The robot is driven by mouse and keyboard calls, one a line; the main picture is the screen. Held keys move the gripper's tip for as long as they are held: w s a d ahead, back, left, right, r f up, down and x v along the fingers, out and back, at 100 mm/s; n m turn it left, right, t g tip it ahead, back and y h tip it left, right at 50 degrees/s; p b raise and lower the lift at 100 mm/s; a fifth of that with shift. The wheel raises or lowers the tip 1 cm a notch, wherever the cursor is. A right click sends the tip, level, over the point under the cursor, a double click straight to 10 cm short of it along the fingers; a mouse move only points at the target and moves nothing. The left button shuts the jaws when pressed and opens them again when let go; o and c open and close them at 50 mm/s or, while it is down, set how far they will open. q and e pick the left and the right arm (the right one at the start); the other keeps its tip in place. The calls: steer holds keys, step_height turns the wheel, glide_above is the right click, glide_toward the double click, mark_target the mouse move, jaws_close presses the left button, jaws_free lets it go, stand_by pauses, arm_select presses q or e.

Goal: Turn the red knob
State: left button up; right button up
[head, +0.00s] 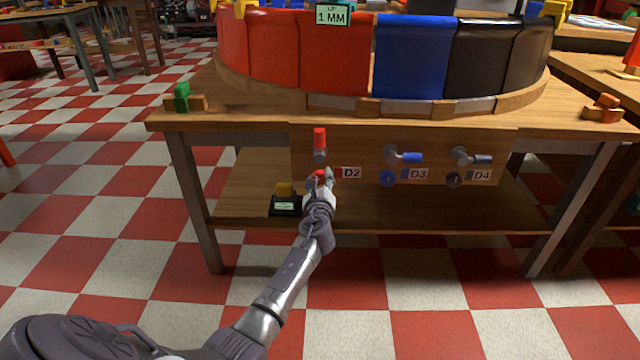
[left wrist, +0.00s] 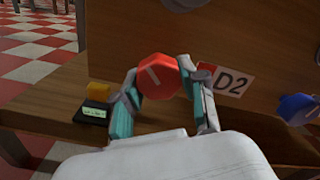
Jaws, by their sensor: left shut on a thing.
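The red knob (left wrist: 159,76) is an octagonal knob with a pale line on its face, on the wooden front panel beside the D2 label (head: 351,172). My left gripper (head: 320,180) is at the knob, with one finger on each side of it. In the left wrist view, the gripper (left wrist: 160,90) is shut on the knob, and the pale line runs slanted. In the head view the gripper hides most of the knob. My right gripper is not in view.
A red-handled valve (head: 319,141) sits just above the knob. The blue knob (head: 388,178) and black knob (head: 454,179) are to the right, under similar valves. A small black device with a yellow top (head: 285,195) stands on the lower shelf. The tabletop (head: 240,121) overhangs the panel.

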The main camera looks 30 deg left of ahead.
arm_select(q)
steer(key=n+b, duration=0.1)
steer(key=n, duration=0.2)
steer(key=shift+f+n, duration=0.15)
steer(key=shift+n, duration=0.15)
steer(key=shift+n+b, duration=0.85)
steer(key=shift+n, duration=0.85)
steer(key=o, duration=1.2)
steer(key=shift+r, duration=0.2)
steer(key=shift+c, duration=0.2)
steer(key=v, duration=1.2)
